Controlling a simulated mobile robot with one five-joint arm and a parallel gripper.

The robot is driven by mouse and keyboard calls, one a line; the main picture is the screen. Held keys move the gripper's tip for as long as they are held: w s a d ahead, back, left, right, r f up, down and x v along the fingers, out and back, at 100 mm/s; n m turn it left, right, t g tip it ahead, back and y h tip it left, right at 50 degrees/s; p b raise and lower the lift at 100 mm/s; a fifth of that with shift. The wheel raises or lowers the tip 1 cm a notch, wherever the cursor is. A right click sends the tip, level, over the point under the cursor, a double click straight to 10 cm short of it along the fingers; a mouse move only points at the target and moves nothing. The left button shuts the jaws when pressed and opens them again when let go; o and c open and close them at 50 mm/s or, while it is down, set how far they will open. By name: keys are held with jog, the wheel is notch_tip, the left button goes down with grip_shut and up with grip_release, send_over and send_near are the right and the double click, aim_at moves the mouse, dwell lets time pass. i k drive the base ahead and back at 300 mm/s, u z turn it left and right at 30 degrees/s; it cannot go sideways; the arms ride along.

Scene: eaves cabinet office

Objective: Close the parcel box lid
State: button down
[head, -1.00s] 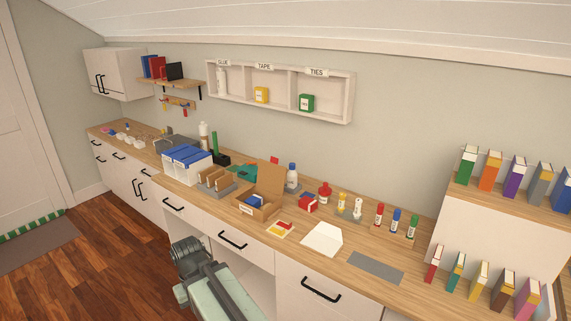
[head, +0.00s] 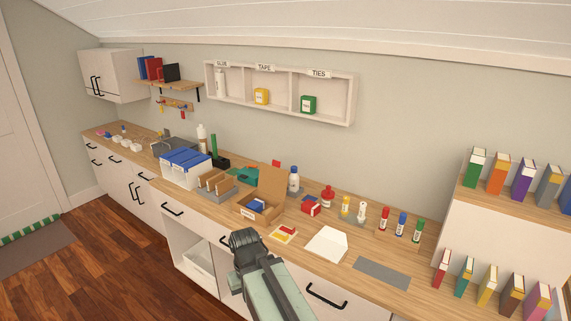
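The parcel box (head: 251,213) is a brown cardboard box on the wooden counter, with a small white label on its front. Its lid (head: 272,187) stands up at the back, open. A blue item (head: 257,205) lies inside the box. My arm's dark end (head: 244,240) is in front of the counter, below and apart from the box. My gripper's fingers cannot be made out at this size and angle.
A white bin with blue lids (head: 184,169) and a sorter with brown dividers (head: 214,186) stand left of the box. A grey mat (head: 382,272) lies bare.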

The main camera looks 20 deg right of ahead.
aim_at(273, 180)
jog(key=z, duration=0.05)
jog(key=i, duration=1)
jog(key=u, duration=0.05)
